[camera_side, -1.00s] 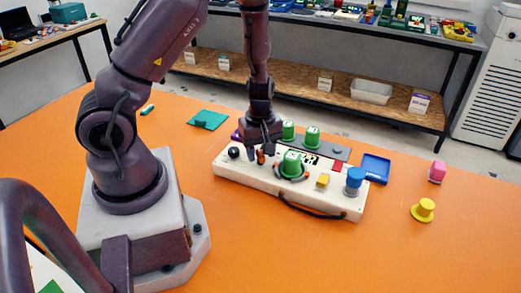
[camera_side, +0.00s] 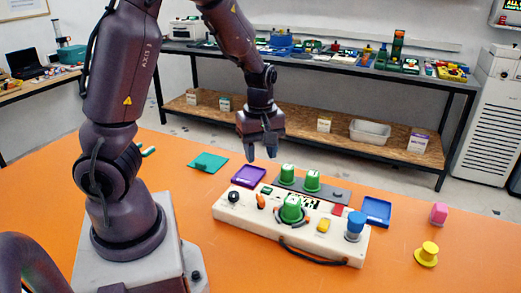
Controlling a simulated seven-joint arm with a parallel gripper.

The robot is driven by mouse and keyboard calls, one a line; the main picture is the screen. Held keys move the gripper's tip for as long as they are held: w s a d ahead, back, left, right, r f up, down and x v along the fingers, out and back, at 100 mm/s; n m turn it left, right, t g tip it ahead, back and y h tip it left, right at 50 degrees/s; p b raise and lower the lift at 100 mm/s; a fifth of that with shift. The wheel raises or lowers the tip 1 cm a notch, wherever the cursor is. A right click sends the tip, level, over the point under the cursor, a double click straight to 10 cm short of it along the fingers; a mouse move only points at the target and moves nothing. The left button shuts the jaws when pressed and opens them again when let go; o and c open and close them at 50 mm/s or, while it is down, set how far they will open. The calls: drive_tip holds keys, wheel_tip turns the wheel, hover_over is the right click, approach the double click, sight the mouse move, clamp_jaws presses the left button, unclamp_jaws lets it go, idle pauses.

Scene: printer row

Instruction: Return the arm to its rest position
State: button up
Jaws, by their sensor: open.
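My gripper (camera_side: 261,155) hangs above the far left part of the white panel box (camera_side: 275,228), near the purple tray (camera_side: 249,176). Its two fingers point down, apart, with nothing between them. The panel box carries a black knob (camera_side: 233,197), an orange switch (camera_side: 261,202), a green knob (camera_side: 291,209), a yellow button (camera_side: 323,225) and a blue knob (camera_side: 355,222). My gripper is clear of the box and touches nothing that I can see.
Two green pieces (camera_side: 287,173) (camera_side: 312,181) stand on a grey strip (camera_side: 327,191) behind the box. A blue tray (camera_side: 376,211), a pink piece (camera_side: 439,213), a yellow piece (camera_side: 427,253) and a green mat (camera_side: 208,162) lie around it.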

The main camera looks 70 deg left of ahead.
idle(0.4)
drive_tip(key=s+d+r+m+t, duration=0.2)
drive_tip(key=s+d+r+m, duration=0.2)
drive_tip(key=d+r+m, duration=0.2)
drive_tip(key=s+d+r+m+t, duration=0.3)
drive_tip(key=d+r+m, duration=0.3)
drive_tip(key=r+m, duration=0.4)
drive_tip(key=shift+s+d+m+t, duration=0.2)
drive_tip(key=shift+s+m+t, duration=0.1)
drive_tip(key=shift+s+m, duration=0.7)
